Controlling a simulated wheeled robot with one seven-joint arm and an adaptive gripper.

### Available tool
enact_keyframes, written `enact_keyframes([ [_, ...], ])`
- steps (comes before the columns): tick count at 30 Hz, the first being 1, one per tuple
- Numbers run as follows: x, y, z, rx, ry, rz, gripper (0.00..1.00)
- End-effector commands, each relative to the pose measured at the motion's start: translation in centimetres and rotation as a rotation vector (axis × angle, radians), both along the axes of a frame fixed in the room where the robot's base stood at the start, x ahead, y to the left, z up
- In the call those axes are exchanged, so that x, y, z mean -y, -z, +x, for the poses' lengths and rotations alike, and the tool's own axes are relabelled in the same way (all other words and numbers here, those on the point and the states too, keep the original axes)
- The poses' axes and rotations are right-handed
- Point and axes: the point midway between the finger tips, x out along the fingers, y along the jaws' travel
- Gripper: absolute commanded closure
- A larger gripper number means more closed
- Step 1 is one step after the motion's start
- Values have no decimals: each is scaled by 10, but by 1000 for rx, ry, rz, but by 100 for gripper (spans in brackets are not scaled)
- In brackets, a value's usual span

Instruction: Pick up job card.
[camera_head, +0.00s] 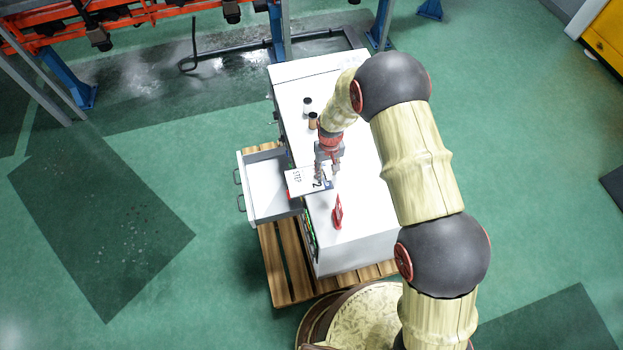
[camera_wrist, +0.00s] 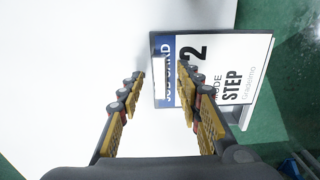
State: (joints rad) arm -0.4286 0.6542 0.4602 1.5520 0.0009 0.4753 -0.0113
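The job card (camera_head: 300,182) is a white card with a blue band, reading "JOB CARD", "2" and "STEP". It lies at the left edge of the white cabinet top, partly over the open drawer. In the wrist view the card (camera_wrist: 238,80) is on the right, with its blue band edge between my fingers. My gripper (camera_head: 326,174) is open and points down at the card's right end. In the wrist view my gripper (camera_wrist: 162,75) has its right finger over the card and its left finger over bare white surface. Contact cannot be told.
The white cabinet (camera_head: 345,235) stands on a wooden pallet (camera_head: 285,280). Its drawer (camera_head: 262,205) is pulled out to the left. A red object (camera_head: 338,212) and two small bottles, one dark-topped (camera_head: 307,105) and one brown (camera_head: 313,121), stand on top. Green floor surrounds it.

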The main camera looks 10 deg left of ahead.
Motion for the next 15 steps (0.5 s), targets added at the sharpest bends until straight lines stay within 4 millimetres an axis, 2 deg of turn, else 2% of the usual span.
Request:
enact_keyframes([
  [6, 0, 1, 0, 1, 0, 0, 65],
  [15, 0, 0, 0, 0, 0, 0, 82],
])
